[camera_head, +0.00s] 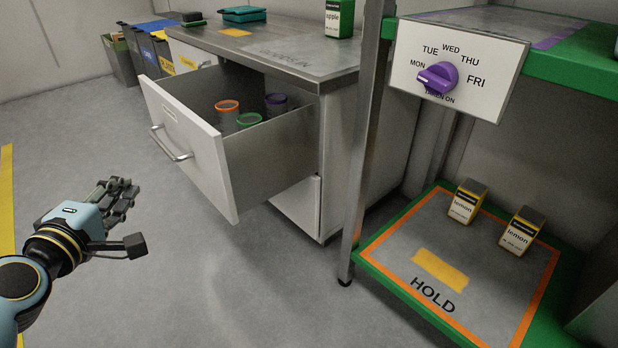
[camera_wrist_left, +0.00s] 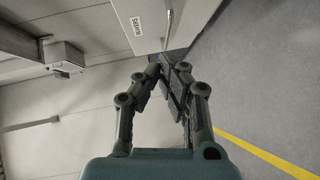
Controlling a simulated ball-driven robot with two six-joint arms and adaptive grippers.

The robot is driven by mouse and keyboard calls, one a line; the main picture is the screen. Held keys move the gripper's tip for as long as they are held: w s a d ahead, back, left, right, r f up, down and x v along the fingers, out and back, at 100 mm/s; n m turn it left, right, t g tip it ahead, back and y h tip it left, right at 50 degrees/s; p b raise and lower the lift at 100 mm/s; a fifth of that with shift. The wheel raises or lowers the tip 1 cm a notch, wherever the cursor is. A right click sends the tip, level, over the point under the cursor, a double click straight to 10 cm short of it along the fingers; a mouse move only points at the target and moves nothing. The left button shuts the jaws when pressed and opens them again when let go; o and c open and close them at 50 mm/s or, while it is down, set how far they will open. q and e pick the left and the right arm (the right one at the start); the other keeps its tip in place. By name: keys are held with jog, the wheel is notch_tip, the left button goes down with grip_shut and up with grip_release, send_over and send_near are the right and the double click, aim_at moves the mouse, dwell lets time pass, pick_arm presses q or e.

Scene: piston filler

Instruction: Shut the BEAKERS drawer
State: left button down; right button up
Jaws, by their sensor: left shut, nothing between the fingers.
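The open drawer (camera_head: 195,140) sticks far out of the grey-topped cabinet in the head view. Its white front has a bar handle (camera_head: 172,147) and a small label that is too small to read there. Several beakers with orange, green and purple rims stand inside. My left gripper (camera_head: 125,192) is shut and empty, left of the drawer front and apart from it. In the left wrist view the fingertips (camera_wrist_left: 168,68) are together, with the drawer front (camera_wrist_left: 145,40) and its handle (camera_wrist_left: 168,28) beyond them. My right gripper is not in view.
A green-edged shelf rack stands at right, with a purple day dial (camera_head: 437,78), a HOLD area (camera_head: 385,247) and two lemon boxes (camera_head: 466,201). A metal rack post (camera_head: 362,140) stands right of the cabinet. Bins (camera_head: 120,58) line the back left. The floor before the drawer is clear.

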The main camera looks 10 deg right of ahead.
pick_arm(q)
notch_tip(320, 180, up, 6)
jog(key=w+d+f+n+t+b, duration=0.1)
jog(key=w+n+t, duration=0.1)
jog(key=w+d+b, duration=0.2)
jog(key=w+d, duration=0.3)
jog(key=w, duration=0.6)
jog(key=shift+w+r+h, duration=0.2)
jog(key=shift+w+h, duration=0.05)
jog(key=shift+h, duration=0.15)
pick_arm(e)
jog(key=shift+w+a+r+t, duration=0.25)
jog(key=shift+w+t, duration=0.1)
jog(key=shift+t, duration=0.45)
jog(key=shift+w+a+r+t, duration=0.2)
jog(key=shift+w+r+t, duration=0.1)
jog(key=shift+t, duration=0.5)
pick_arm(q)
jog(key=shift+d, duration=0.15)
